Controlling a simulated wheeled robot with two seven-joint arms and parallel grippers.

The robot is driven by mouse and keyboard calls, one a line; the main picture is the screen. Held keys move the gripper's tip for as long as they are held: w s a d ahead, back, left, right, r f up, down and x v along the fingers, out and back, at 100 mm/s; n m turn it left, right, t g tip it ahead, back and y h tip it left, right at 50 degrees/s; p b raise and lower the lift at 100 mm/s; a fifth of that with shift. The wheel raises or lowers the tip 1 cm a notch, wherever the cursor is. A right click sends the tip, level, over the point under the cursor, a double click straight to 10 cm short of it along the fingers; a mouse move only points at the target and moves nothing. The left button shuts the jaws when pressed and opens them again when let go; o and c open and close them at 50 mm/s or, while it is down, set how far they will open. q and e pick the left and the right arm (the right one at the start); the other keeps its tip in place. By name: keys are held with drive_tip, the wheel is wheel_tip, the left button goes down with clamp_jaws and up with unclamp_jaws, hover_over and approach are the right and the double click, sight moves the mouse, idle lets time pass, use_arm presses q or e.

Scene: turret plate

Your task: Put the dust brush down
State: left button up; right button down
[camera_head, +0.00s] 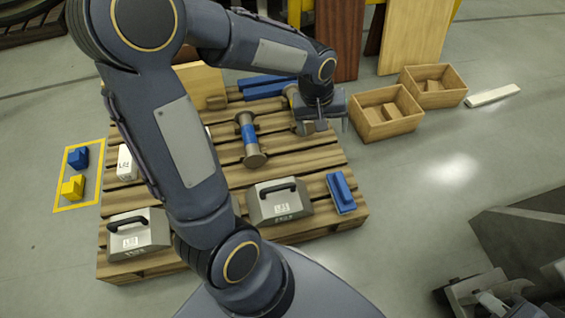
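A blue piece with a flat base and a raised grip (341,193), which looks like the dust brush, lies on the wooden pallet (230,180) at its near right corner. Nothing holds it. The gap is small and dark in this view.
Two grey cases with black handles (280,203) (139,234) and a blue-banded metal shaft (249,138) share the pallet. Open wooden boxes (386,112) (433,86) stand right of it. Dark metal parts (530,235) fill the lower right. Floor between is clear.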

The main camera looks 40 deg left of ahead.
use_arm(q)
drive_tip(key=s+d+r+m+t+h, duration=0.1)
drive_tip(key=s+r+m, duration=0.1)
drive_tip(key=s, duration=0.7)
drive_tip(key=s+d+r+m+t+h, duration=0.1)
drive_tip(key=s+r+m+t, duration=0.1)
drive_tip(key=s+r, duration=0.3)
drive_tip(key=s+m, duration=0.1)
drive_tip(key=s, duration=0.3)
drive_tip(key=shift+s+r, duration=0.25)
drive_tip(key=shift+s, duration=0.15)
